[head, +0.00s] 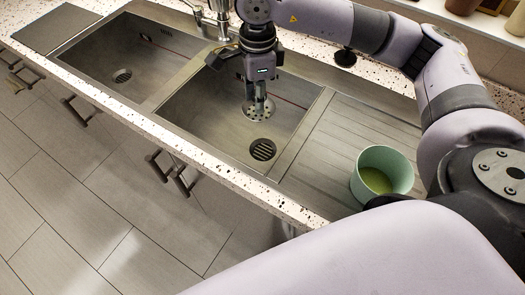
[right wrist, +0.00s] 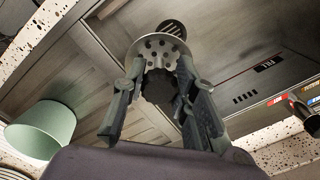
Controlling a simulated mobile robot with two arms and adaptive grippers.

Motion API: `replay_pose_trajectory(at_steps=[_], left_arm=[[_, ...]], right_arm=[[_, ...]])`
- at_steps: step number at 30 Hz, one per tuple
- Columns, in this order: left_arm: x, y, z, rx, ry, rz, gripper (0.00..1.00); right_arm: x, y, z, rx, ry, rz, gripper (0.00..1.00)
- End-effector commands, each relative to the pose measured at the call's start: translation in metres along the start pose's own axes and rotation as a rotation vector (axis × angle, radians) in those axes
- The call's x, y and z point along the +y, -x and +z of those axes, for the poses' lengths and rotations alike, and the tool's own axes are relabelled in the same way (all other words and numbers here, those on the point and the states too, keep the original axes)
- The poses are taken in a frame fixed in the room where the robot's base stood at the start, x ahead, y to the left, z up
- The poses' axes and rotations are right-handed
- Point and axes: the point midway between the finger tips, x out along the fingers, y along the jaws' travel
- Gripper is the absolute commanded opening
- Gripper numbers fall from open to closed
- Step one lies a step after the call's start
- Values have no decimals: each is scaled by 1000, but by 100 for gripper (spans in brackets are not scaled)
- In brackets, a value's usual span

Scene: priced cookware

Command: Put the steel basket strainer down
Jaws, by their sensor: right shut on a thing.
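The steel basket strainer (head: 257,113) is a small round perforated metal disc. My right gripper (head: 260,97) points down into the right-hand sink basin and is shut on the strainer. The right wrist view shows the strainer's holed face (right wrist: 158,46) at the tips of my right gripper (right wrist: 160,85), with a dark part between the fingers. In the head view the strainer is above the basin, a little behind the dark round drain (head: 262,149). I cannot tell its exact height over the floor of the basin. My left gripper is not in view.
The left basin (head: 115,55) has its own drain (head: 122,76). A ridged drainboard (head: 325,140) lies right of the right basin, with a pale green pot (head: 384,172) on it. A faucet (head: 220,18) stands behind the basins. The speckled counter edge (head: 200,150) runs along the front.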

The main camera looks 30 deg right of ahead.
Motion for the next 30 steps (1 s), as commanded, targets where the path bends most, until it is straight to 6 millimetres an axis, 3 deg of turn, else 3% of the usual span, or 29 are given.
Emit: replay_pose_trajectory(at_steps=[18,24,30], left_arm=[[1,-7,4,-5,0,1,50],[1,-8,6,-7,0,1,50],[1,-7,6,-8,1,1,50]], right_arm=[[-33,-33,-17,16,-1611,-2,0],[-39,-40,-21,22,-1957,-6,0],[-41,-48,-23,27,-2088,-10,0]])
